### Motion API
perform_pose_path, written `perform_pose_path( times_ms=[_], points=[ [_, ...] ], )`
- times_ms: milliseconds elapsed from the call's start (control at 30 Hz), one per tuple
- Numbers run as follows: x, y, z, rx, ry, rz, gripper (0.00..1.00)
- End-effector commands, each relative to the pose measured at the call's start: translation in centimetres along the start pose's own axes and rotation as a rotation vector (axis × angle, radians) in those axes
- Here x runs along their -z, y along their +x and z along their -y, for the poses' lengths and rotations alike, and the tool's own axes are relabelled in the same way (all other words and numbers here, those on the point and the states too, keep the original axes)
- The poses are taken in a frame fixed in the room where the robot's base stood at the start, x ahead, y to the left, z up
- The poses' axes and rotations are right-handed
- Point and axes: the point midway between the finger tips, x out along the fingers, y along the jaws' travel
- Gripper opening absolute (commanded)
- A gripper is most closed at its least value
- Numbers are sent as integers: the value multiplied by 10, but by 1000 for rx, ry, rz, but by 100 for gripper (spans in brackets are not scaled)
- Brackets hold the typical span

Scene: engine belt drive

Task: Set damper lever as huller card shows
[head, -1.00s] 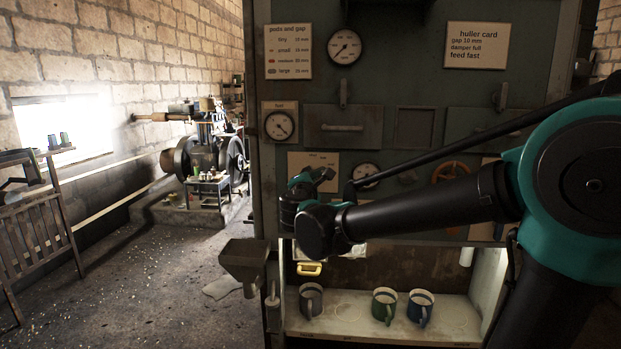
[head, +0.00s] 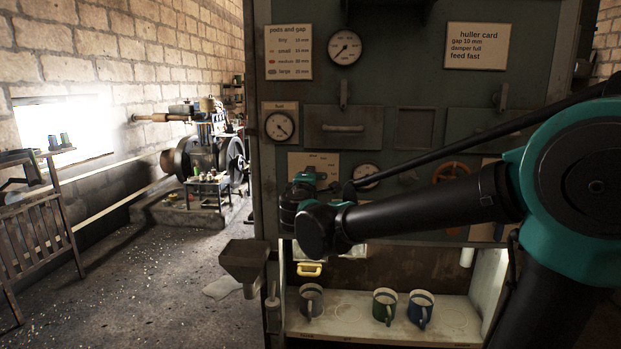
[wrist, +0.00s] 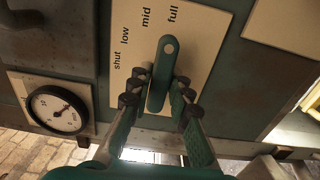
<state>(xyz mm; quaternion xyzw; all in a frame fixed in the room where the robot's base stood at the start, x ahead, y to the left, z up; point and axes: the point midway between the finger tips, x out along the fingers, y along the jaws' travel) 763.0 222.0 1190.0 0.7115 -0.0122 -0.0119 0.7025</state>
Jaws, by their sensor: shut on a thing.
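The huller card (head: 477,46) at the upper right of the cabinet reads gap 10 mm, damper full, feed fast. In the wrist view the damper plate (wrist: 205,35) carries the words shut, low, mid and full. A teal lever (wrist: 158,85) lies over the plate, its upper end with a pale round spot just below "full". My gripper (wrist: 157,92) is shut on the lever, one finger on each side. In the head view my gripper (head: 318,182) is at the plate (head: 325,160), and my wrist and arm hide the lever.
A round gauge (wrist: 58,108) sits left of the plate; another gauge (head: 366,176) is to its right. An orange wheel (head: 452,173) is behind my arm. Mugs (head: 384,306) stand on the shelf below. A hopper (head: 243,262) stands at the lower left.

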Motion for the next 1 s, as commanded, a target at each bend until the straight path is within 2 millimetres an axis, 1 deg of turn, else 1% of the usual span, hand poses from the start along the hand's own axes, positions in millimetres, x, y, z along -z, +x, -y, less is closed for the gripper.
perform_pose_path(
  times_ms=[333, 367, 500, 833, 933, 1000],
  points=[
    [0, 0, 1, 1, 4, 0, 0],
    [0, 0, 1, 1, 4, 0, 21],
    [0, 0, 1, 1, 3, 0, 38],
    [0, -2, 0, 0, 3, 0, 38],
    [1, -10, 0, 0, 2, -2, 38],
    [1, -21, 0, 0, 2, -3, 38]
  ],
)
